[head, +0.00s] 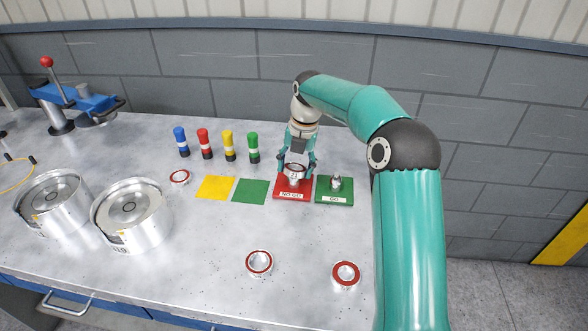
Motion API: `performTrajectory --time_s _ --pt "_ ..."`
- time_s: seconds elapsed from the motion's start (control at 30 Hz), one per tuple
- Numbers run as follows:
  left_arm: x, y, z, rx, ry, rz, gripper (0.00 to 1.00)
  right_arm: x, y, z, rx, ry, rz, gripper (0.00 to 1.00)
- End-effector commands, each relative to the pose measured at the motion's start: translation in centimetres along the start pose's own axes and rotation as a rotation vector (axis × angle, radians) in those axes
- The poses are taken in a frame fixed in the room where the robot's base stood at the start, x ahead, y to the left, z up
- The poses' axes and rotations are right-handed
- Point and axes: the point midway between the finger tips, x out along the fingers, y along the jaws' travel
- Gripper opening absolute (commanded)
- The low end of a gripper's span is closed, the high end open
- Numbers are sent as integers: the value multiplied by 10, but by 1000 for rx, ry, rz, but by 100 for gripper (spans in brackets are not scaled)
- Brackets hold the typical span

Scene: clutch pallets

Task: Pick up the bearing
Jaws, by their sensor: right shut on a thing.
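My right gripper (297,166) is shut on a bearing (295,171), a silver ring with a dark top, at the red NO GO block (293,195). The bearing sits over the middle of that block; I cannot tell if it touches it. Another bearing (259,262) with a red ring lies on the front of the bench. A similar one (346,274) lies to its right, and one more (180,177) lies at the left, by the yellow square. My left gripper is not in view.
The green GO block (334,198) with a metal plug stands right of the red block. Yellow (215,187) and green (250,191) squares lie to the left. Several coloured posts stand behind. Two metal drums (128,228) and a blue press (80,103) stand at left. The front middle is mostly clear.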

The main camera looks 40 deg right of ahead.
Motion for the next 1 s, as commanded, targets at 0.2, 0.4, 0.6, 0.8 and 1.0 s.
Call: performTrajectory --time_s 0.2,0.4,0.6,0.8,1.0 --pt "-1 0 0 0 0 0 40 -9 1 1 0 -2 -1 12" --pt "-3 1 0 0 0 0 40 -32 5 0 -1 -3 2 12" --pt "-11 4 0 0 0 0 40 -77 12 1 -1 -5 2 12" --pt "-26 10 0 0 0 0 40 -128 20 1 -2 -4 2 12" --pt "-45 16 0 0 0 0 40 -168 26 0 -3 -2 1 12"
